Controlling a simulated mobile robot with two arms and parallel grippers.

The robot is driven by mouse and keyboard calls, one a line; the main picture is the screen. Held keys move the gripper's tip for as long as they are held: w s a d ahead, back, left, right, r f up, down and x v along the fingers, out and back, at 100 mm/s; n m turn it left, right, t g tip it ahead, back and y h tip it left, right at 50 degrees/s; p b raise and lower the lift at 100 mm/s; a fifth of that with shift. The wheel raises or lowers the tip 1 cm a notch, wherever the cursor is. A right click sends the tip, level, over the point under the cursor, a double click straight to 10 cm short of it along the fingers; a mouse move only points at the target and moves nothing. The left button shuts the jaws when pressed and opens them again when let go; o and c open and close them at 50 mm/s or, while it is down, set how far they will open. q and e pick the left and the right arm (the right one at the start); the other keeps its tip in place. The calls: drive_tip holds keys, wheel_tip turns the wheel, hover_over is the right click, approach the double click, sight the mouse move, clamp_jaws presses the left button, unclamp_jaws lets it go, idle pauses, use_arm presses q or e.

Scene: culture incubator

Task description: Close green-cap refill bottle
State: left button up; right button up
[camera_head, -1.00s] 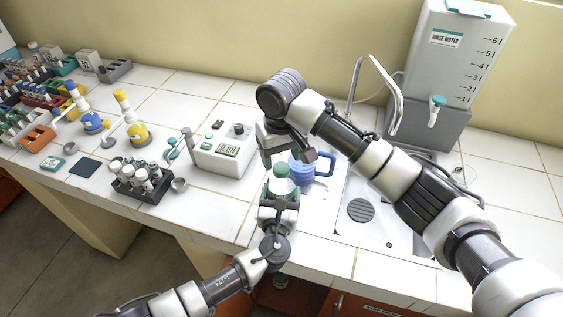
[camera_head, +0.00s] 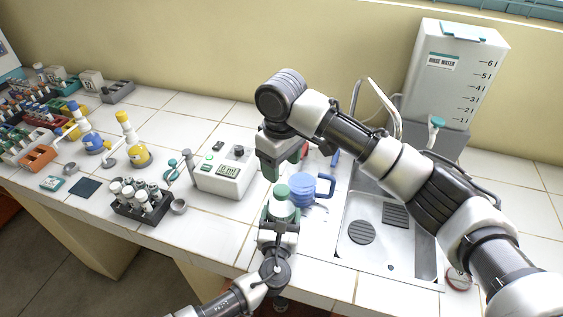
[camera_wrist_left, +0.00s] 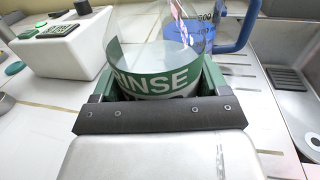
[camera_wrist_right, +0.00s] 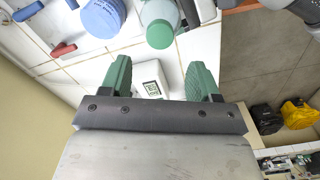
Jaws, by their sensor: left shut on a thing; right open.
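The refill bottle (camera_head: 282,209) stands upright with its green cap (camera_head: 281,191) on top. Whether the cap is fully tight cannot be told. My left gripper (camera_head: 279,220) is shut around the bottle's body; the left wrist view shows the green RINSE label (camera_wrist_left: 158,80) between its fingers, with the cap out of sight. My right gripper (camera_head: 283,168) is open and empty just above the cap. In the right wrist view, the cap (camera_wrist_right: 160,34) lies beyond the open fingers (camera_wrist_right: 160,75), apart from them.
A blue jug (camera_head: 301,188) stands close behind the bottle. The sink (camera_head: 372,238) is to the right, below the rinse water tank (camera_head: 447,75). A white meter box (camera_head: 225,173) and a tube rack (camera_head: 143,207) are to the left. Red-handled items (camera_wrist_right: 62,49) lie near the jug.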

sight(282, 189)
drive_tip(key=shift+f, duration=4)
drive_tip(key=shift+c, duration=0.2)
drive_tip(key=c, duration=1)
drive_tip(key=o, duration=1.1)
drive_tip(key=shift+c, duration=0.2)
